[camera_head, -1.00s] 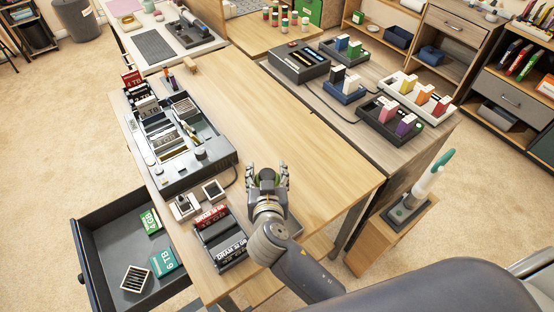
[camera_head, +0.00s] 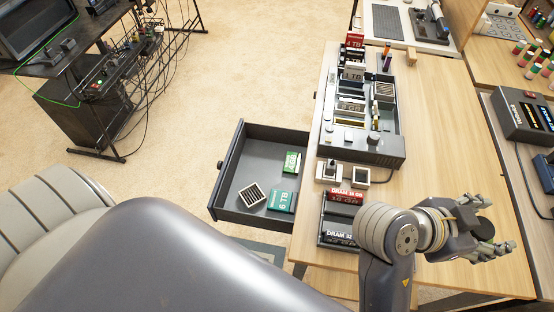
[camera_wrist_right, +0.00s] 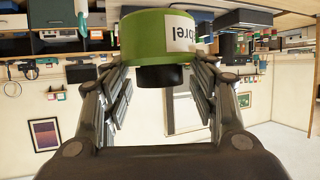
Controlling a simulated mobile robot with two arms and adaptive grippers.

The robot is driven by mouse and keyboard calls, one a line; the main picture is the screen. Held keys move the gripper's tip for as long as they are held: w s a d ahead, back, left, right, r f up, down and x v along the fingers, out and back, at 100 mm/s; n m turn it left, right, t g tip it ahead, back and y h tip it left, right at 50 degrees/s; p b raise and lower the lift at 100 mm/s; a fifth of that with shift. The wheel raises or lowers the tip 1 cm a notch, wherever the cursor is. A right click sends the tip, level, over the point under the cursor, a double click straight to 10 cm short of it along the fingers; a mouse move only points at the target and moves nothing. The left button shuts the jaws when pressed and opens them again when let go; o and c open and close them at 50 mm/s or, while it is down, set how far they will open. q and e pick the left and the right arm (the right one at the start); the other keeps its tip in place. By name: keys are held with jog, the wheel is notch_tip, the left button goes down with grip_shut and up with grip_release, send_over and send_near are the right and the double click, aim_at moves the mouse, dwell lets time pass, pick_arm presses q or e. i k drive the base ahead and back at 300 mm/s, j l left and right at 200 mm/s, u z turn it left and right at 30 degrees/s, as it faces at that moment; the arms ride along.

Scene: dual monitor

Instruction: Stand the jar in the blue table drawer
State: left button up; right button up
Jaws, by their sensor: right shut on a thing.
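The jar (camera_wrist_right: 148,36) is green with a pale label and a black cap; it shows between my fingers in the wrist view. In the head view only a dark round part of the jar (camera_head: 483,228) shows, the rest hidden by the hand. My right gripper (camera_head: 490,229) is shut on the jar, above the right front part of the wooden table. The table drawer (camera_head: 233,207), dark grey-blue inside, is pulled out on the table's left side, well left of the gripper. My left gripper is not in view.
In the drawer lie a green card (camera_head: 291,162), a teal box (camera_head: 281,201) and a slotted block (camera_head: 251,196); its far left part is bare.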

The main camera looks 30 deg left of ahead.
aim_at(263, 160)
jog(key=j+u, duration=0.4)
jog(key=j, duration=0.55)
jog(key=i+j+u, duration=0.25)
jog(key=i, duration=0.25)
